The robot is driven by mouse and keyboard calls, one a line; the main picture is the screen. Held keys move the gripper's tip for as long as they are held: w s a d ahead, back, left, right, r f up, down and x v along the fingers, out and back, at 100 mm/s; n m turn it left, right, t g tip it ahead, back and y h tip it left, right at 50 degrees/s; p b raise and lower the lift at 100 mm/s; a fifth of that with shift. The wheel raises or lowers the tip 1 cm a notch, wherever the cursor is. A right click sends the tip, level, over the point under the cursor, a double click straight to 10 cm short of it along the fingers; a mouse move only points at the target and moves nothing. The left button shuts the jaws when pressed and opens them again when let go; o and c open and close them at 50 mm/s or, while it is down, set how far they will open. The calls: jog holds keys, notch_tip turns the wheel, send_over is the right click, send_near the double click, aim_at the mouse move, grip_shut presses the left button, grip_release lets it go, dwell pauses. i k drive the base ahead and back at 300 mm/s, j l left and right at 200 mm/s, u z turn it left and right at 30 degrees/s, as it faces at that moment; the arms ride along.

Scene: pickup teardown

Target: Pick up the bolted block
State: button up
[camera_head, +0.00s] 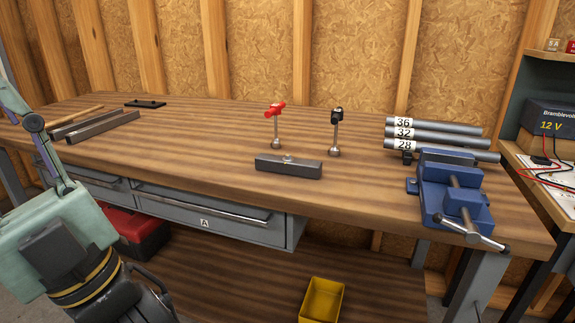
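The bolted block (288,168) is a dark grey rectangular bar lying on the workbench, near its front edge and left of the vise. A small round bolt head (287,158) shows on its top. My gripper (150,298) is black and hangs at the bottom left, below the bench top and well away from the block. Its fingers run toward the bottom edge of the picture, so I cannot see whether they are open or shut.
On the bench (215,160), a red-handled rod (276,125) and a black-knobbed rod (336,132) stand behind the block. Numbered pipes (445,133) and a blue vise (452,190) are at right. Metal bars (100,127) lie at left. A yellow bin (322,300) sits below.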

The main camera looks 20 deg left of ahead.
aim_at(301, 168)
jog(key=l+u, duration=0.1)
jog(key=u, duration=1.45)
jog(key=l+u, duration=0.35)
jog(key=k+l+u, duration=0.1)
jog(key=l+u, duration=0.15)
jog(key=u, duration=0.15)
jog(key=k+l+u, duration=0.15)
jog(key=u, duration=0.2)
jog(key=k+l+u, duration=0.65)
jog(key=l, duration=0.15)
jog(key=k+l, duration=0.3)
jog(key=k+l+u, duration=0.1)
jog(key=k+l, duration=0.15)
jog(key=k, duration=0.25)
jog(key=k+l, duration=0.25)
jog(key=k, duration=0.15)
jog(key=l+u, duration=0.05)
